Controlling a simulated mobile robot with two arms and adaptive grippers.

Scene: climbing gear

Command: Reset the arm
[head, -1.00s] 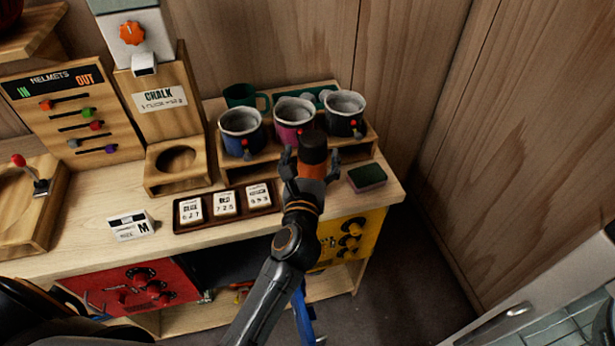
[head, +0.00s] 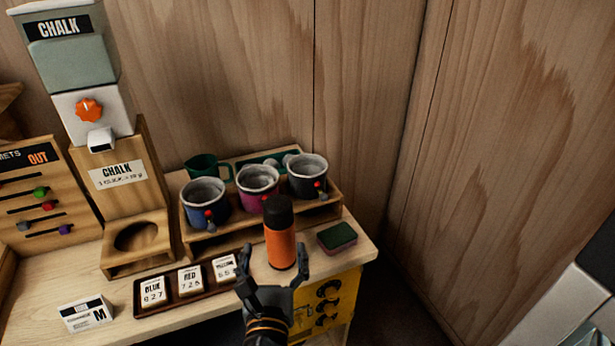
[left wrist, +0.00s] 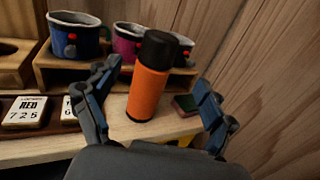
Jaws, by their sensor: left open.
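My left gripper (head: 272,280) comes in from the bottom of the head view. Its fingers are spread open and empty. An orange bottle with a black cap (head: 280,240) stands upright on the bench just beyond the fingertips. In the left wrist view the gripper (left wrist: 160,105) frames the bottle (left wrist: 149,92) between its two spread fingers, with clear gaps on both sides. My right gripper is not in view.
Blue, magenta and black chalk bags (head: 258,181) sit in a wooden rack behind the bottle. A green sponge (head: 337,237) lies to its right. A tray of number cards (head: 208,292) is to the left. The chalk dispenser (head: 92,110) stands at the back left; wooden walls close the corner.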

